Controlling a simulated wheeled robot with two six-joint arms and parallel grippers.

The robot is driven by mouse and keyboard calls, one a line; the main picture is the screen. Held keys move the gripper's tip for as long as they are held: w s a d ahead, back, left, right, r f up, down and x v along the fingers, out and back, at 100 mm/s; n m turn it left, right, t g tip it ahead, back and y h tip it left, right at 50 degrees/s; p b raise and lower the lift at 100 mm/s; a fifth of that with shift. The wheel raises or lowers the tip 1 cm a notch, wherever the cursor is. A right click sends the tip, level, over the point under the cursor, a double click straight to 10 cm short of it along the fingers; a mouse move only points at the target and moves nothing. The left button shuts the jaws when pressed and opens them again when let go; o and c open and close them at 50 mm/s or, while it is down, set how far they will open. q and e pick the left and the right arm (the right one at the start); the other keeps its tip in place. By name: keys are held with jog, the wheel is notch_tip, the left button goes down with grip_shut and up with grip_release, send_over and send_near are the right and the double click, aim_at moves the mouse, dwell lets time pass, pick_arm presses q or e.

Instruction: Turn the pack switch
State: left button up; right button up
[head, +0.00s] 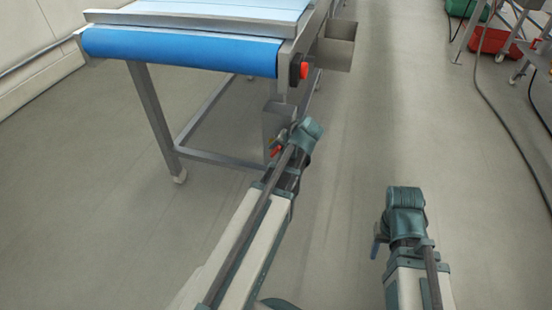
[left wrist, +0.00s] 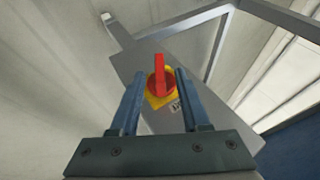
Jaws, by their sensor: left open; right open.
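The pack switch is a red handle (left wrist: 159,74) on a yellow round plate (left wrist: 153,101), fixed to a grey box face (left wrist: 205,85). The handle stands upright in the left wrist view. My left gripper (left wrist: 160,76) is open, with one blue finger on each side of the handle and a gap showing on both sides. Whether the fingertips reach around it in depth I cannot tell. In the head view the left gripper (head: 281,141) is by the grey box (head: 280,118) under the conveyor; a bit of red shows there. My right gripper (head: 378,242) is open and empty, low at right.
A conveyor with a blue belt (head: 180,50) stands on grey legs at upper left. A red button (head: 304,69) and a grey bin (head: 337,47) are on its right side. Red crate (head: 492,41) and hoses lie at upper right. The floor around my right arm is clear.

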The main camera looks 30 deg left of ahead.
pick_arm(q)
jog(key=shift+b+x, duration=0.7)
jog(key=shift+x, duration=0.75)
jog(key=shift+c, duration=0.2)
grip_shut()
